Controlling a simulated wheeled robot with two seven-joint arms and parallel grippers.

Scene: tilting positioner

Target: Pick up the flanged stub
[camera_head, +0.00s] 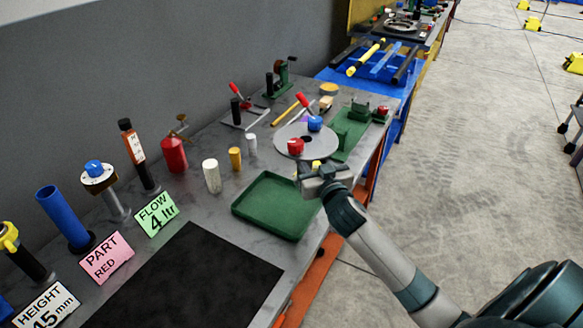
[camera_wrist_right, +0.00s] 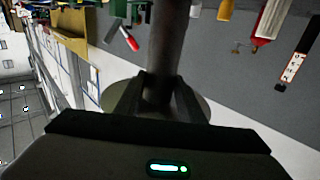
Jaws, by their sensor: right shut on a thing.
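My right gripper (camera_head: 312,171) is over the bench's right part, and its fingers show in the right wrist view (camera_wrist_right: 163,95). They are shut on the flanged stub (camera_wrist_right: 166,45), around its dark grey cylinder. A wide round flange (camera_wrist_right: 195,106) shows behind the fingers. The wrist picture is upside down, with the cylinder pointing down toward the bench. In the head view a round grey plate (camera_head: 281,140) with a red and a blue piece on it is right beyond the fingers and looks like this flange. My left gripper is not in view.
A green tray (camera_head: 280,221) lies just left of my gripper. A green fixture (camera_head: 350,132) stands to the right. Toggle clamps (camera_head: 237,92), white and yellow cylinders and a red bottle (camera_head: 173,155) stand nearer the wall. A black mat (camera_head: 190,285) covers the near bench.

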